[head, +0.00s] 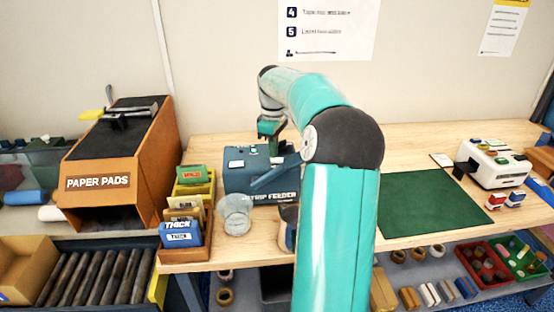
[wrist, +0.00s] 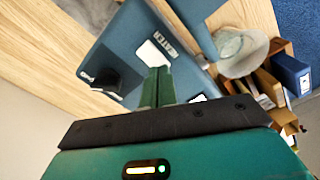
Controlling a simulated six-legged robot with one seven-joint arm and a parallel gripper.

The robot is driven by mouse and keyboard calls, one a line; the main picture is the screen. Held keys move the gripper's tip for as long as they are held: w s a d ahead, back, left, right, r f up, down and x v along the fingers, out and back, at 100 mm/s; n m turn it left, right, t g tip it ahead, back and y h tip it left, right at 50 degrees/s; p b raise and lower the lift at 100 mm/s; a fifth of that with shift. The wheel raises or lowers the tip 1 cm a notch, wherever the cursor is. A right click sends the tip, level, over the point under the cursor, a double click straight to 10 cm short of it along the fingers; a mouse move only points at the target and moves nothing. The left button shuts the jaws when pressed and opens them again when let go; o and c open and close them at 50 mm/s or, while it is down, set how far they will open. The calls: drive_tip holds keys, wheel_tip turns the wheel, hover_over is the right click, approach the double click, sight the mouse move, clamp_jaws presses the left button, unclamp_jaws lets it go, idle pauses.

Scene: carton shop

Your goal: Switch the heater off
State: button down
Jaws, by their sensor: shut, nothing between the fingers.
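The blue strip feeder (head: 240,183) stands on the wooden bench in the head view, with my arm in front of its right part. In the wrist view its top (wrist: 205,82) fills the middle. A white switch plate (wrist: 150,54) lies beside a partly hidden label ending in "EATER" (wrist: 163,43). My gripper (head: 272,140) is over the feeder's top, pointing down. In the wrist view its green fingers (wrist: 158,72) are together and empty, with their tips at the plate's near edge. I cannot tell whether they touch it. The switch's setting is not readable.
A clear cup (head: 235,214) stands close to the feeder's front left. A wooden card rack (head: 208,215) is left of it, beside the Paper Pads box (head: 120,150). A green mat (head: 425,205) and a white device (head: 490,165) lie to the right.

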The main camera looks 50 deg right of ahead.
sight(273, 159)
drive_tip(key=shift+f, duration=0.8)
idle(0.4)
drive_tip(key=shift+r, duration=3.55)
